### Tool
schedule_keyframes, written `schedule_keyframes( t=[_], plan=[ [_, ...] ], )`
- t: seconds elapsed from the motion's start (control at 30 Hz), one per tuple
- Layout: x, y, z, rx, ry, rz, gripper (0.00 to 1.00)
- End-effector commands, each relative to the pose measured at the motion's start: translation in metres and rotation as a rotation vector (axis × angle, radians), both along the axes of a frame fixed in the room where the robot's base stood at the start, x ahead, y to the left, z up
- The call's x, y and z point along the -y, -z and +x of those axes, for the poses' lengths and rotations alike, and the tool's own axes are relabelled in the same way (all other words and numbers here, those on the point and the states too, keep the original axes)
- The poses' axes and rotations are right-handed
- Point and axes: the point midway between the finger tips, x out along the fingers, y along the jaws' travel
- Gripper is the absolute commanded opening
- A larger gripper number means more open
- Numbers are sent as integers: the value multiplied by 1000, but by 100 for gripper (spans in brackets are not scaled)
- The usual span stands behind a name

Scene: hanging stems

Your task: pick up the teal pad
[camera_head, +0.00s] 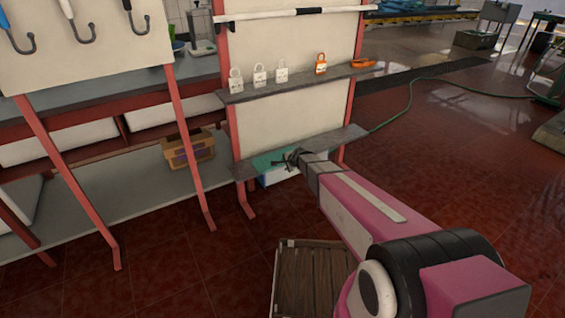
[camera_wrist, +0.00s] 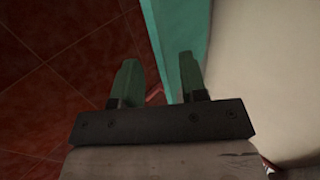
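The teal pad (camera_head: 268,161) lies on the lower grey shelf of the red-framed rack. My gripper (camera_head: 293,157) is at the pad's right end, partly covering it in the head view. In the wrist view the gripper (camera_wrist: 158,78) has its two fingers spread apart. The teal pad (camera_wrist: 177,30) runs down the picture toward the gap between them. The right finger overlaps the pad in the picture, and a gap shows between the left finger and the pad. I cannot tell whether the right finger touches the pad.
The upper shelf (camera_head: 300,83) holds several padlocks (camera_head: 259,76) and an orange item (camera_head: 362,63). A pale back panel (camera_wrist: 260,70) stands close on the wrist view's right. A wooden crate (camera_head: 312,280) is on the floor below. A hook board (camera_head: 85,40) stands left.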

Motion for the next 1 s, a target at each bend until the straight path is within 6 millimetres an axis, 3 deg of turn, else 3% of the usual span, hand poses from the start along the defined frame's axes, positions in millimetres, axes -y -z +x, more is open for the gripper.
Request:
schedule_keyframes(
  t=[0.3,0.57,0.7,1.0],
  plan=[
    [-17,29,28,-1,0,-1,39],
    [-18,30,29,0,0,0,39],
    [-18,30,28,0,-1,-1,0],
    [-18,30,29,0,-1,-1,0]
  ],
)
